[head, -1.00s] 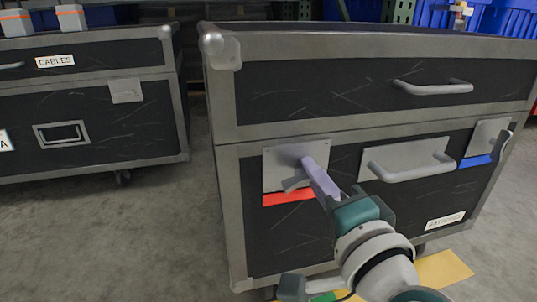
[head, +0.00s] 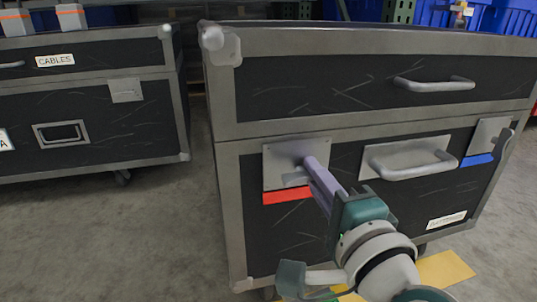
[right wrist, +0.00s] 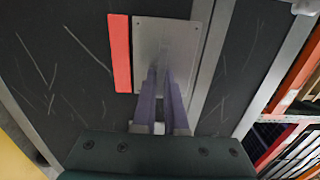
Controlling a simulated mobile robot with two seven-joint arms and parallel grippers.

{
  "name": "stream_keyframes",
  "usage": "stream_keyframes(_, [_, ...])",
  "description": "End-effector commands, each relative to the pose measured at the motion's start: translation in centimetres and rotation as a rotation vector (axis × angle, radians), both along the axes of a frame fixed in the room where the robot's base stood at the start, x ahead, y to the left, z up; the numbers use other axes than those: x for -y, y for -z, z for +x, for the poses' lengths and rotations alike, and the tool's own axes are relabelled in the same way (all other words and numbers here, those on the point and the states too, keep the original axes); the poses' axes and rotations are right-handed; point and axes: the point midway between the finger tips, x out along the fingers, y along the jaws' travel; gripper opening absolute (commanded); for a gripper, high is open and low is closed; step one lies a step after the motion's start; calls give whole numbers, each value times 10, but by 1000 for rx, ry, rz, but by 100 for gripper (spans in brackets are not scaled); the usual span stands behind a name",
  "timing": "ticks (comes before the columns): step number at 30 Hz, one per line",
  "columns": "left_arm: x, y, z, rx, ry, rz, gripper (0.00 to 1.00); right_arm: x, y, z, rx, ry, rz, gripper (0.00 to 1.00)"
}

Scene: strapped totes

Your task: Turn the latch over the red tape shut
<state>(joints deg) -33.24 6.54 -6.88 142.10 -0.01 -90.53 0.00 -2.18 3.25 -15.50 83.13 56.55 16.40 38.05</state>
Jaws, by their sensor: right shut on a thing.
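The latch over the red tape (head: 287,196) sits on a grey plate (head: 279,170) on the front of the black case. My right gripper (head: 313,168) has its lavender fingers at this plate, shut on the latch, whose handle is mostly hidden by the fingers. In the right wrist view the fingers (right wrist: 161,80) point at the plate (right wrist: 174,40), with the red tape (right wrist: 120,55) beside it on the left. I cannot make out the latch's exact angle. My left gripper is not in view.
The case has a bar handle (head: 418,165) right of the latch, then another latch (head: 503,143) over blue tape (head: 478,160). A lid handle (head: 434,84) is above. Another case (head: 85,125) stands at left, with bare floor between. A yellow floor marking (head: 445,270) lies below.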

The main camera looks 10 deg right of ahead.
Motion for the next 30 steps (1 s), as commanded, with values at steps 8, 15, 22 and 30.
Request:
stream_keyframes(8, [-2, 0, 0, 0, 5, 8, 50, 0, 0, 0, -1, 0, 1, 36])
stream_keyframes(15, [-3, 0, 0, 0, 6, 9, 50, 0, 0, 0, 0, 0, 0, 40])
stream_keyframes(22, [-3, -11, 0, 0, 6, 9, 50, 1, -2, -21, -3, 0, -3, 40])
stream_keyframes(30, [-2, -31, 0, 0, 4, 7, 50, 2, -2, -76, -5, -3, -3, 40])
